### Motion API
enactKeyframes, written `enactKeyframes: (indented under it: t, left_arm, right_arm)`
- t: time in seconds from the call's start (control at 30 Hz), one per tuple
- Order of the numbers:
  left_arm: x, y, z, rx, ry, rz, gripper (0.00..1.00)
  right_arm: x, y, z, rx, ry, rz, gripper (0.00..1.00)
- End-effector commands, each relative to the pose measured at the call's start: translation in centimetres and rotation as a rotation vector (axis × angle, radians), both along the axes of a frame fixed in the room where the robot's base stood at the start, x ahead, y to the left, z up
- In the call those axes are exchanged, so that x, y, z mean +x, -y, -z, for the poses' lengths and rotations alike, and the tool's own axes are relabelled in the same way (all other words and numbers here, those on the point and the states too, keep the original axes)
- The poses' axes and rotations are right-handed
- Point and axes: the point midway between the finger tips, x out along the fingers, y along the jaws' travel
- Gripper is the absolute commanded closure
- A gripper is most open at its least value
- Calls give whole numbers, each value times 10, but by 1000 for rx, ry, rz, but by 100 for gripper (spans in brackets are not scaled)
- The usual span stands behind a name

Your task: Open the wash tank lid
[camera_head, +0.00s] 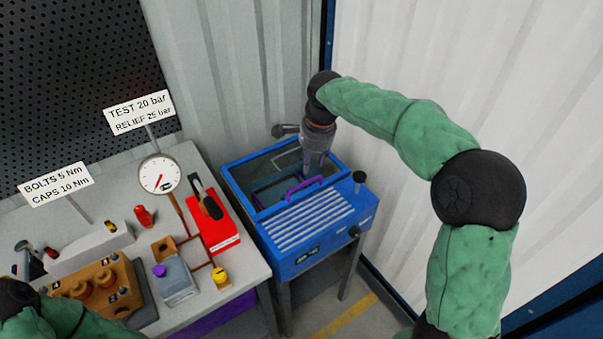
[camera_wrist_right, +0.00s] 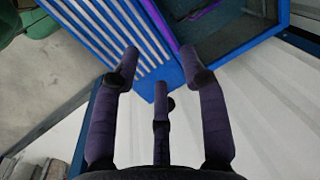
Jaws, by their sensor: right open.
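The blue wash tank (camera_head: 292,262) stands right of the bench, with a ribbed top (camera_head: 312,222) at its front. Behind the ribs lies its lid, a blue frame (camera_head: 238,187) around a dark see-through panel; it looks flat and shut. A purple handle (camera_head: 303,189) sits at its front side; a purple piece, likely this handle, shows at the top of the wrist view (camera_wrist_right: 205,9). My right gripper (camera_head: 314,165) points down over the tank beside the handle. Its fingers (camera_wrist_right: 160,68) are spread and empty, with the tank's blue edge beyond them. My left arm shows at the lower left; its fingers are not visible.
The bench on the left holds a pressure gauge (camera_head: 159,174), a red box (camera_head: 212,228) and a brown pump block (camera_head: 98,287). Corrugated walls stand close behind and right of the tank. A black knob (camera_head: 359,178) rises at the tank's right side.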

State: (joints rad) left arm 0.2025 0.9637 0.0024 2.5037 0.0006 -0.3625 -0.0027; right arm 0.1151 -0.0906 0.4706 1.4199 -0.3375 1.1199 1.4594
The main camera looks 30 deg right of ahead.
Motion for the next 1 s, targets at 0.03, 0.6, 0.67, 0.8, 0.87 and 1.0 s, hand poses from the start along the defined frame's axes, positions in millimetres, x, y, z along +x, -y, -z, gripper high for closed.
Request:
enactKeyframes:
  t: [0.03, 0.6, 0.67, 0.8, 0.87, 1.0]
  left_arm:
    - [0, 0, 4, 0, -1, 0, 100]
    - [0, 0, 36, 0, 0, 0, 100]
    - [0, 0, 37, 0, 0, 0, 100]
    - [0, 0, 38, 0, 0, 0, 100]
    - [0, 0, 38, 0, 0, 0, 100]
    - [0, 0, 37, 0, 0, 0, 100]
  right_arm:
    - [1, 0, 8, 0, -3, 0, 57]
    - [18, -1, 94, 1, -2, 0, 57]
    - [18, -1, 97, 1, -2, 0, 57]
    - [19, -2, 101, 1, -1, 0, 57]
    - [19, -2, 101, 0, -1, 0, 57]
    - [20, -2, 100, 0, -1, 0, 57]
